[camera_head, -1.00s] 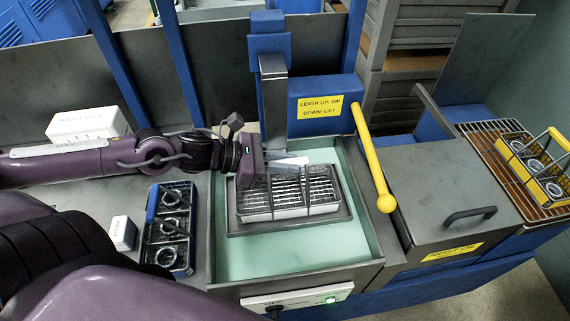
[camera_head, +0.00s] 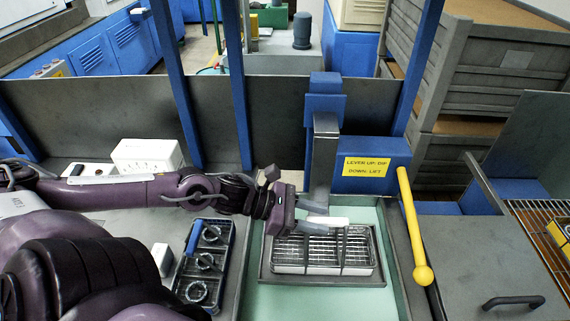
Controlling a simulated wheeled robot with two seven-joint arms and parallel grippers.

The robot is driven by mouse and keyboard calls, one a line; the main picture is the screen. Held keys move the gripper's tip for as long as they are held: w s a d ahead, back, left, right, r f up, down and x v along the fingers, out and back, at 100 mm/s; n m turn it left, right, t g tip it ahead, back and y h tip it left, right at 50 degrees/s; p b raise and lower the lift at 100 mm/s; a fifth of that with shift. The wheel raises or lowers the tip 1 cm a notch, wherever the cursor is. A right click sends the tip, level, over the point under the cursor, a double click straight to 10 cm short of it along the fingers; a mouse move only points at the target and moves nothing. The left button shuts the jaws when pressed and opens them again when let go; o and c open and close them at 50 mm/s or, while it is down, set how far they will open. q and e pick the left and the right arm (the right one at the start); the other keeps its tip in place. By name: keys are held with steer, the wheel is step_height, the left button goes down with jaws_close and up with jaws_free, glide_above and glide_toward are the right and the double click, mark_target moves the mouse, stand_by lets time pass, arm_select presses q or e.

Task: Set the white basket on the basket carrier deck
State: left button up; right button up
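The white basket (camera_head: 292,267), a wire basket with a white handle bar on top, sits level on the grey basket carrier deck (camera_head: 375,277) inside the pale green tank. Its far rim is partly hidden by my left gripper. My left gripper (camera_head: 318,220) reaches in from the left above the basket, with its fingers at the near and far sides of the white handle bar. I cannot tell whether the fingers press on the bar. My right gripper is not in view.
A yellow lever (camera_head: 411,225) stands right of the tank (camera_head: 398,293). A blue-handled basket with rings (camera_head: 207,258) and a small white box (camera_head: 162,257) stand left of it. A grey column (camera_head: 322,165) rises behind the basket. A yellow basket (camera_head: 560,237) is at the right edge.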

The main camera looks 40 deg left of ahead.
arm_select(q)
steer(key=v, duration=0.9)
steer(key=shift+s+a+p, duration=0.2)
steer(key=shift+s+p, duration=0.05)
steer(key=shift+p, duration=0.1)
steer(key=shift+r, duration=0.1)
